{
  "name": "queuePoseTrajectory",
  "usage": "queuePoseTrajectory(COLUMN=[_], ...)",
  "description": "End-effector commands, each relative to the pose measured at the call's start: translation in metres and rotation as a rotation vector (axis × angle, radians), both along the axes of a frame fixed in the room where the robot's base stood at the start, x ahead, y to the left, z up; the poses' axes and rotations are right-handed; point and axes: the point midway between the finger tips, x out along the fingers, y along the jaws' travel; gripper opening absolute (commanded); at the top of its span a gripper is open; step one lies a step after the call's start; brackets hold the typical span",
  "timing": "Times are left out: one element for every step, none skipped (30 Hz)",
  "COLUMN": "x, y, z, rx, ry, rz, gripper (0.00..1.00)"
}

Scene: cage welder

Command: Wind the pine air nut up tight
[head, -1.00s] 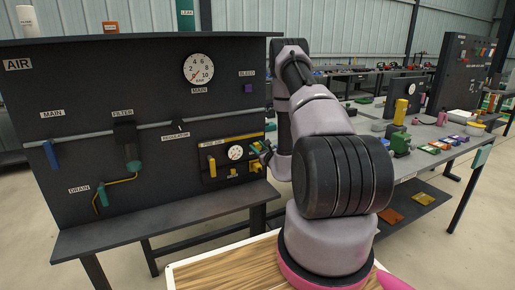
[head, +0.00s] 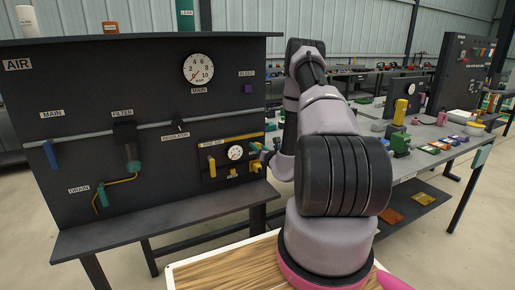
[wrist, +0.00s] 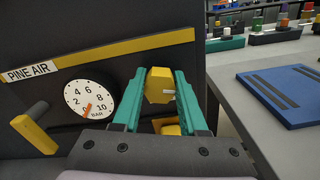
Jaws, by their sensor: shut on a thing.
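The pine air nut is a yellow hexagonal block (wrist: 159,87) on the dark panel, right of the round white gauge (wrist: 88,98). My gripper (wrist: 160,77) has green fingers on either side of the nut and is shut on it. The gauge's red needle is low on the dial, near the 0. The "PINE AIR" label (wrist: 30,74) lies on a yellow strip above the gauge. In the head view my gripper (head: 262,153) is at the right end of the pine air plate (head: 205,172), and the nut is mostly hidden there.
A yellow handle (wrist: 35,133) sticks out left of the gauge, and another yellow part (wrist: 171,129) sits just below the nut, close to my fingers. To the right, a grey bench (wrist: 262,66) carries a blue tray (wrist: 285,97). A shelf (head: 150,225) runs below the panel.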

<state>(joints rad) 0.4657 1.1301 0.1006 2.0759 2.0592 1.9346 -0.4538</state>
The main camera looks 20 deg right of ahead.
Motion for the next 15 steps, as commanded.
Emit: queuePoseTrajectory(x=[-0.0009,-0.0008,-0.0008,-0.0009,-0.0009,-0.0009,-0.0008,-0.0008,-0.0008,-0.0009,-0.0009,-0.0008,-0.0008,-0.0008,-0.0009], y=[-0.0016,-0.0016,-0.0013,-0.0014,-0.0017,-0.0019,-0.0017,-0.0016,-0.0019,-0.0020,-0.0021,-0.0019,-0.0019,-0.0020,-0.0023], z=[-0.0009,-0.0008,-0.0009,-0.0010,-0.0012,-0.0012,-0.0011,-0.0011,-0.0013,-0.0013,-0.0013,-0.0014,-0.0015,-0.0016,-0.0017], rx=[0.046,0.075,0.113,0.141,0.168,0.207,0.235,0.264,0.302,0.331,0.360,0.398,0.426,0.454,0.492], ry=[0.003,0.003,0.005,0.006,0.007,0.009,0.009,0.010,0.012,0.013,0.014,0.015,0.016,0.017,0.018], rz=[-0.003,-0.003,-0.002,-0.002,-0.002,-0.002,-0.002,-0.002,-0.002,-0.002,-0.002,-0.001,-0.001,-0.001,-0.001], gripper=[0.00,0.00,0.00,0.00,0.00,0.00,0.00,0.00,0.00,0.00,0.00,0.00,0.00,0.00,0.00])
